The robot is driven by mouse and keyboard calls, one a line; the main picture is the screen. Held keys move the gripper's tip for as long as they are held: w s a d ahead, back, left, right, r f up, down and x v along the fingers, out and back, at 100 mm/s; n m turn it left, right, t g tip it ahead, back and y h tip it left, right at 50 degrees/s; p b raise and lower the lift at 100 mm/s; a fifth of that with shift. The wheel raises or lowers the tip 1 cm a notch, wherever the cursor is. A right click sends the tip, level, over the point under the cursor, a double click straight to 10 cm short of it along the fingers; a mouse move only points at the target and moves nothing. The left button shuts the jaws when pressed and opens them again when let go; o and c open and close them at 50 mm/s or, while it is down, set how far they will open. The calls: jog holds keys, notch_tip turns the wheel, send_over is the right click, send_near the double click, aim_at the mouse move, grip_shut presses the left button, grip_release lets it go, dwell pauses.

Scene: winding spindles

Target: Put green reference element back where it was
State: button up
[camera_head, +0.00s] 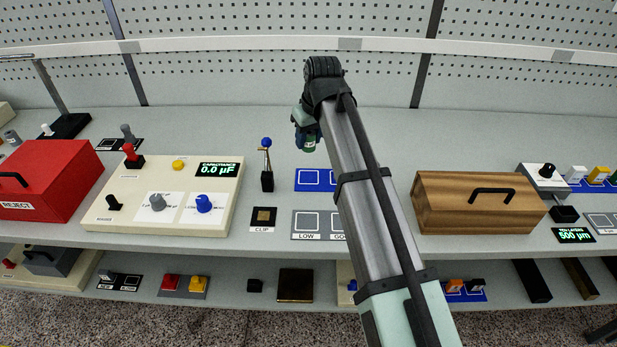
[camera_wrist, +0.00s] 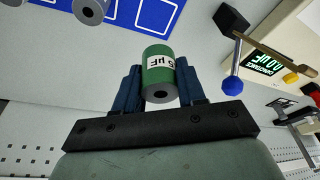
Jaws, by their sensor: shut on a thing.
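The green reference element (camera_wrist: 159,72) is a green cylinder with a grey end and a white label ending in "5 µF". My gripper (camera_wrist: 160,88) has its two dark blue fingers shut on its sides. In the head view my gripper (camera_head: 306,138) holds the green element (camera_head: 309,146) above the shelf, behind the blue mat (camera_head: 299,189). The mat has white outlined squares; my arm hides its right part. In the wrist view the blue mat (camera_wrist: 130,24) is at the top, and a grey cylinder (camera_wrist: 91,10) stands at its edge.
A blue-knobbed lever (camera_head: 266,158) stands left of my gripper. The capacitance meter panel (camera_head: 165,195) and red reject box (camera_head: 48,180) are farther left. A grey LOW mat (camera_head: 306,237) lies in front. A wooden box (camera_head: 478,202) stands right of my arm. The shelf behind is clear.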

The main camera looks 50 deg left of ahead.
aim_at(312, 151)
jog(key=shift+f+n, duration=0.3)
jog(key=shift+f, duration=4.7)
jog(key=shift+f, duration=0.1)
jog(key=o, duration=1.1)
jog(key=shift+o, duration=0.2)
jog(key=v, duration=1.2)
